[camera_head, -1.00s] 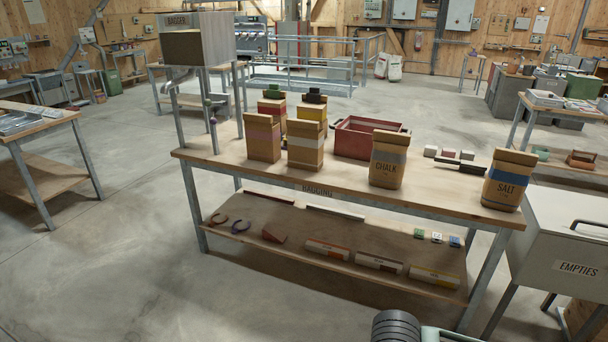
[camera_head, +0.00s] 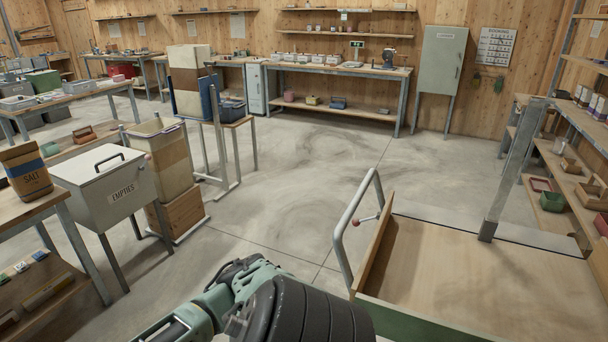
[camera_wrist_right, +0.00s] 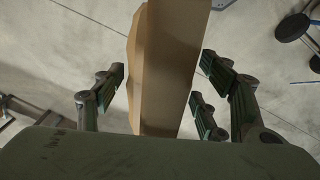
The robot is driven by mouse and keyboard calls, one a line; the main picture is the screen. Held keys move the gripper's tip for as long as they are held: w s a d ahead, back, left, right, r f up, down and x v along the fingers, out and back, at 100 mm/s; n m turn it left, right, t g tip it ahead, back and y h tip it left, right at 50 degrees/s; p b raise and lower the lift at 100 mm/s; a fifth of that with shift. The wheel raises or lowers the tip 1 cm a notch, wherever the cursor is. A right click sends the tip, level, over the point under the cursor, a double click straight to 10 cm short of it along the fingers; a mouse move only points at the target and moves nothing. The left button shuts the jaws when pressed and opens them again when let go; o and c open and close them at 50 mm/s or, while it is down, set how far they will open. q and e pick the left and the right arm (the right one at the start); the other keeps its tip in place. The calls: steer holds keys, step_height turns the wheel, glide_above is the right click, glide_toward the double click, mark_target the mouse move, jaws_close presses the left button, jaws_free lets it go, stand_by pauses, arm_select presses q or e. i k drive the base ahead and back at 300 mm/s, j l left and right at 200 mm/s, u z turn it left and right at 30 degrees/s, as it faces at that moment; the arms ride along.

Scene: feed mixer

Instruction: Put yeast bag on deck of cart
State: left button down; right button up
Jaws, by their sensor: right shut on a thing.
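A plain brown paper bag (camera_wrist_right: 168,70) stands between the fingers of my right gripper (camera_wrist_right: 160,95) in the right wrist view. The gripper is shut on it. No label shows on the visible faces, so I cannot read whether it is yeast. The cart (camera_head: 400,318) is at the lower right in the head view, with a bare wooden deck (camera_head: 480,285), a green edge and a bent metal handle (camera_head: 345,220). My arm crosses the bottom middle, left of the cart. The held bag does not show in the head view. My left gripper is not in view.
A grey EMPTIES bin (camera_head: 105,190) and a SALT bag (camera_head: 27,172) on a bench are at left. A post (camera_head: 512,170) rises at the cart's far side. Shelving (camera_head: 575,190) lines the right. Open floor (camera_head: 300,170) lies in the middle.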

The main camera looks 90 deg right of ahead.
mark_target(478, 298)
steer(key=z, duration=3.25)
